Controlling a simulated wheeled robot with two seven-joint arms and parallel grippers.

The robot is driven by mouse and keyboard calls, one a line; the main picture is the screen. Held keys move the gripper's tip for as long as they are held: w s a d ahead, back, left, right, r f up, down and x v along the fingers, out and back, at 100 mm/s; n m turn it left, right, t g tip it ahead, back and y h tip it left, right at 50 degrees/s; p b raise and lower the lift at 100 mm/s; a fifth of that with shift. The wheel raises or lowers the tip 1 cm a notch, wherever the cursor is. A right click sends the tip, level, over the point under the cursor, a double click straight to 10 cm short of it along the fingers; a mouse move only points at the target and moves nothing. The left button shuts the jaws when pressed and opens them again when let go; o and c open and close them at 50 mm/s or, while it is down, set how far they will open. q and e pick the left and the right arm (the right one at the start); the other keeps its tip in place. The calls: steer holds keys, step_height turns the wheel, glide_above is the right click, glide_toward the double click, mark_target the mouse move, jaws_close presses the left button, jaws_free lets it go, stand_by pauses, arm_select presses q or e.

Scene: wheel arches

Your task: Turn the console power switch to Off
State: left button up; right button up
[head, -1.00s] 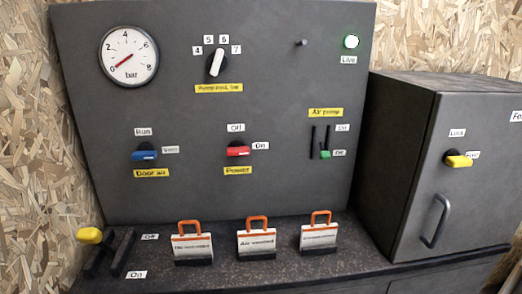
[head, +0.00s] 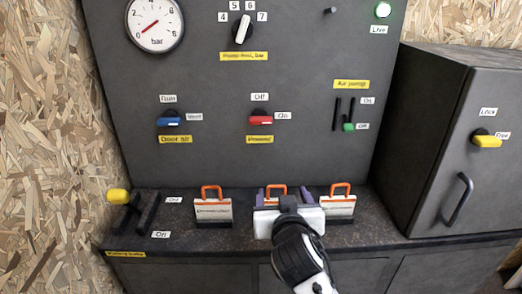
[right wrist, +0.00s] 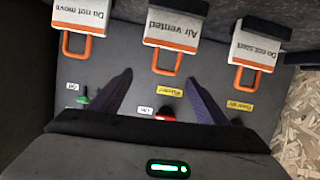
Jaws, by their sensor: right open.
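The red power switch (head: 261,120) is on the dark upright panel, its handle level and pointing right to the On label (head: 283,116). The Off label (head: 260,97) is above it, and the yellow Power label (head: 260,139) below. My right gripper (head: 284,194) is open and empty, in front of the middle tag and lower than the switch in the head view. In the right wrist view, the red switch (right wrist: 165,115) shows between the two purple fingers (right wrist: 158,80), partly cut off by the gripper body; contact does not show. My left gripper is not in view.
Three orange-handled tags stand on the shelf: left (head: 212,211), middle "Air vented" (right wrist: 172,32), right (head: 338,206). The blue door air switch (head: 169,121), green-tipped air pump slider (head: 348,127) and pressure knob (head: 242,30) surround the switch. A grey cabinet (head: 425,130) stands right.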

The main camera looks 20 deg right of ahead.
mark_target(261, 121)
steer(key=w+a+r+t, duration=0.35)
steer(key=w+r, duration=0.25)
steer(key=r, duration=0.6)
steer(key=shift+h, duration=0.4)
steer(key=x, duration=0.8)
steer(key=shift+w+d+f+p, duration=0.25)
steer(key=shift+d+p, duration=0.05)
steer(key=shift+p, duration=0.1)
steer(key=shift+x, duration=0.85)
steer(key=c, duration=1)
